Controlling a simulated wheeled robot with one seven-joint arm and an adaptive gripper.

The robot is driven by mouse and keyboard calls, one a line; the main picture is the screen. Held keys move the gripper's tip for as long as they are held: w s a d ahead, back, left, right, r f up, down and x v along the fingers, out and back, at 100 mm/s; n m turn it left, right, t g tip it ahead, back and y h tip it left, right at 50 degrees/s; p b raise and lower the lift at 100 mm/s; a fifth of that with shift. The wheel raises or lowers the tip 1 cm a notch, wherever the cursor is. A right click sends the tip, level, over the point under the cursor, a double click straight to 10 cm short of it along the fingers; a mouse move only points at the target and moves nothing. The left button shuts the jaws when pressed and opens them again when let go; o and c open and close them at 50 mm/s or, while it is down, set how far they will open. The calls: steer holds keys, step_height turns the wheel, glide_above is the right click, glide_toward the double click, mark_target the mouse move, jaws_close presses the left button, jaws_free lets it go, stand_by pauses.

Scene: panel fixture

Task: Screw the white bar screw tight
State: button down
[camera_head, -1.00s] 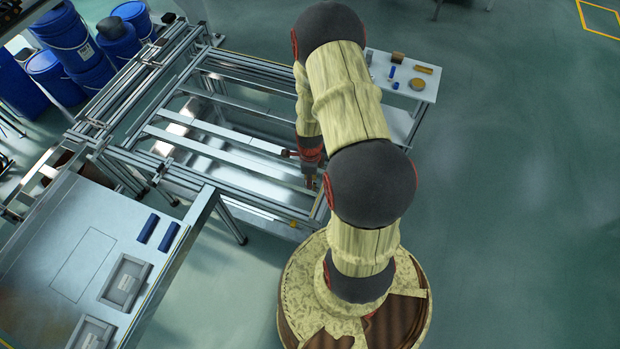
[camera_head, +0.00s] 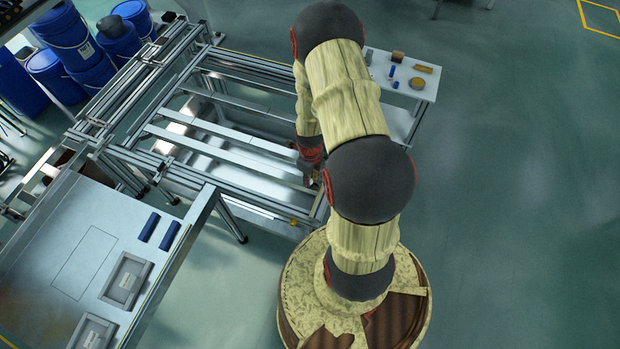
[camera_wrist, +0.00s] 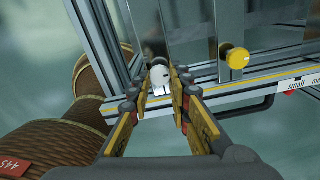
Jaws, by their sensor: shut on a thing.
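In the wrist view, a small white cylindrical bar screw (camera_wrist: 159,76) sits at the frame's rail, with a metal bar behind it. My gripper (camera_wrist: 161,91) has its two yellow-and-dark fingers on either side of the white screw and is shut on it. The fingertips hide part of its sides. In the head view my gripper (camera_head: 312,176) is at the right end of the panel fixture (camera_head: 215,131), mostly hidden by my arm. The white screw cannot be made out in the head view.
A white side table (camera_head: 428,88) with small parts is behind my arm. A workbench (camera_head: 60,225) with trays is at the left.

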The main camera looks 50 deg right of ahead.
steer(key=c, duration=1.6)
jaws_free()
steer(key=shift+c, duration=0.2)
step_height(320, 180, up, 12)
